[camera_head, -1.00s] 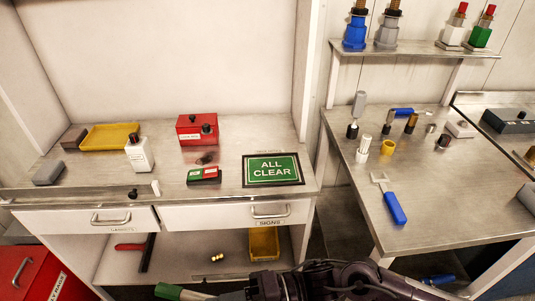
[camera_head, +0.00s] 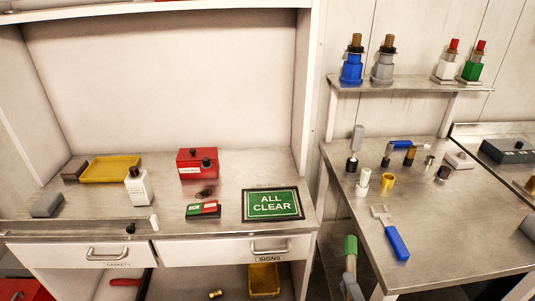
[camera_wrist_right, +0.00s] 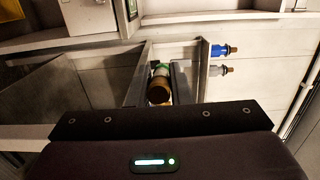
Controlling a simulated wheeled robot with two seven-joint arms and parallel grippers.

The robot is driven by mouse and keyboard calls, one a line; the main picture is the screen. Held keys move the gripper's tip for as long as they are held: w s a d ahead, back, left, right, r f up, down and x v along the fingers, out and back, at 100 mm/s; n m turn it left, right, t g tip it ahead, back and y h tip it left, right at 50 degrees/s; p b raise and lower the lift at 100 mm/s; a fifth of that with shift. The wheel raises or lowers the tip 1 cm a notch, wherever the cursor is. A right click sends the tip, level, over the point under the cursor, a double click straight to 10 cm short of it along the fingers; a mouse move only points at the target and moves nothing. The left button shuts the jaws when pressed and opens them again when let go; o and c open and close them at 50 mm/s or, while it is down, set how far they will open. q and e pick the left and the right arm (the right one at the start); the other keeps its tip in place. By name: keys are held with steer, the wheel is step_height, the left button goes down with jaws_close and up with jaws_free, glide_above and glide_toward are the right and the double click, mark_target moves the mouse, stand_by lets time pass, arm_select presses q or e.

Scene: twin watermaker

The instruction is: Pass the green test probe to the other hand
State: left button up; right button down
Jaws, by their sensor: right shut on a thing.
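The green test probe (camera_head: 351,245) stands near upright at the bottom of the head view, in front of the gap between the bench and the right table. Its green end is up, with a pale metallic part below. My right gripper (camera_head: 350,285) is shut on its lower part, at the frame's bottom edge. In the right wrist view the probe (camera_wrist_right: 160,88) shows end-on between the two fingers, with a brass-coloured end towards the camera and green beyond. My left gripper is in neither view.
The bench holds an ALL CLEAR sign (camera_head: 273,204), a red box (camera_head: 197,163) and a yellow tray (camera_head: 111,169). The right table (camera_head: 440,235) carries a blue-handled tool (camera_head: 397,243) and several small fittings. A shelf (camera_head: 410,84) above it holds several coloured fittings.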

steer(key=d+h, duration=0.1)
steer(key=d+m+h, duration=0.1)
steer(key=d, duration=0.1)
steer(key=shift+s+d+f+m+h, duration=0.15)
steer(key=shift+s+m+h, duration=0.1)
steer(key=shift+m+h, duration=0.15)
